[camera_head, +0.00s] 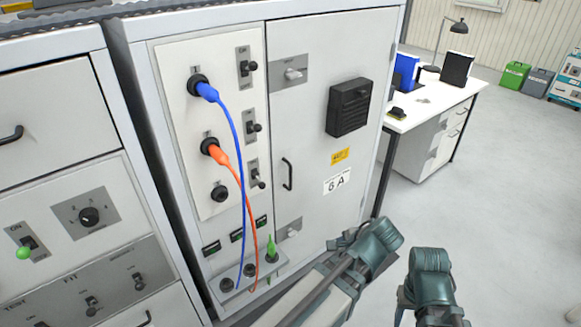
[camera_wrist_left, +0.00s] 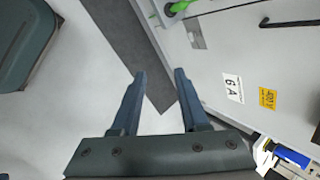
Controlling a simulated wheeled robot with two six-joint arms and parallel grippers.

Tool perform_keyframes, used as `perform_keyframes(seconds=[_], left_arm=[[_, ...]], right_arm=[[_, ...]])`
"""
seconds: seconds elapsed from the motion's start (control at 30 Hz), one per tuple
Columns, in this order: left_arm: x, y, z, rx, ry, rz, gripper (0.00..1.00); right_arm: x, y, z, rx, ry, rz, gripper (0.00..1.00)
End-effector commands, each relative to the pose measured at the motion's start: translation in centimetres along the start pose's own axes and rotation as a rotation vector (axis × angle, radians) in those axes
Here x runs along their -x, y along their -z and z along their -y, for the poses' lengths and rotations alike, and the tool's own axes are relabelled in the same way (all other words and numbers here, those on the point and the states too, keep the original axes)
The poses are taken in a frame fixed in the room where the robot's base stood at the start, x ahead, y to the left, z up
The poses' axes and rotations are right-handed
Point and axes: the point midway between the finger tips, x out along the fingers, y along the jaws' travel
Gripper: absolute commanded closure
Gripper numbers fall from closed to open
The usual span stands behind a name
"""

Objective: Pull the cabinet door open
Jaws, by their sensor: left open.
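The cabinet door (camera_head: 312,120) is a pale grey panel on the right part of the tall cabinet and looks closed. Its black bar handle (camera_head: 287,174) is at the door's left edge; it also shows at the upper right of the left wrist view (camera_wrist_left: 290,23). My left gripper (camera_wrist_left: 160,73) is open and empty, its two fingers over the floor and the dark strip at the cabinet's base, apart from the handle. In the head view the left arm is low, in front of the door's lower right. Of my right arm only a teal part shows at the bottom; its jaws are not visible.
Blue (camera_head: 238,140) and orange (camera_head: 232,175) cables hang left of the door. A green plug (camera_head: 271,248) sits in a socket below. A white desk (camera_head: 430,105) stands behind on the right. Grey floor (camera_head: 500,210) is clear to the right.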

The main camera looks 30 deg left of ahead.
Motion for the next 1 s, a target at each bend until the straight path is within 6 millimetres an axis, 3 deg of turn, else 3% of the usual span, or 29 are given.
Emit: perform_keyframes(seconds=[0.03,0.7,1.0], left_arm=[[1.1,0.0,-0.5,0.031,-0.033,-0.007,0.55],[10.0,0.2,-9.4,0.409,-0.474,0.026,0.55],[5.2,1.3,-5.8,0.630,-0.332,0.032,0.55]], right_arm=[[1.0,-0.1,-0.1,0.000,0.000,0.000,0.50],[6.9,-0.4,-0.7,0.000,0.000,0.000,0.50],[4.0,-0.2,-0.4,0.000,0.000,0.000,0.50]])
